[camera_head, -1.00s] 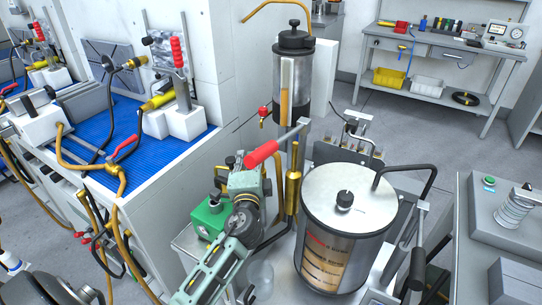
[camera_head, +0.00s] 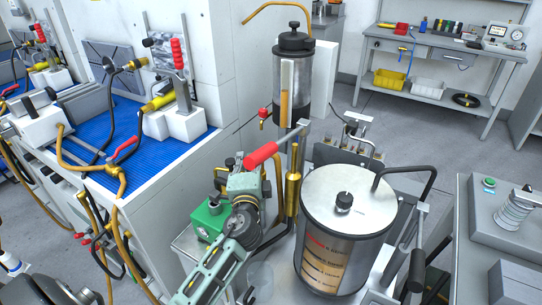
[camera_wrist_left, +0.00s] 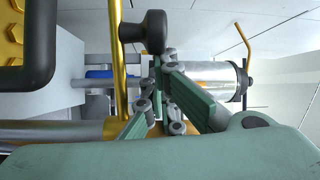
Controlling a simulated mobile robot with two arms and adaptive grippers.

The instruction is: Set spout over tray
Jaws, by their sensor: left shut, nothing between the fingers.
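A curved brass tube (camera_head: 275,6), spout-like, arches above a tall reservoir (camera_head: 291,80) with a black lid. Its outer end bends down at the left. It also shows in the left wrist view (camera_wrist_left: 247,40). A light flat surface (camera_head: 283,278), possibly the tray, shows below the drum. My left gripper (camera_head: 254,178) is left of a brass cylinder (camera_head: 293,180). Its dark green fingers (camera_wrist_left: 158,77) are shut and empty in the wrist view. My right gripper is not in view.
A steel drum (camera_head: 348,235) with a round lid (camera_head: 370,195) stands right of my left gripper. A red lever handle (camera_head: 261,154) is close above the gripper. A grey console (camera_head: 500,215) is at the right. Open floor (camera_head: 425,130) lies behind the drum.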

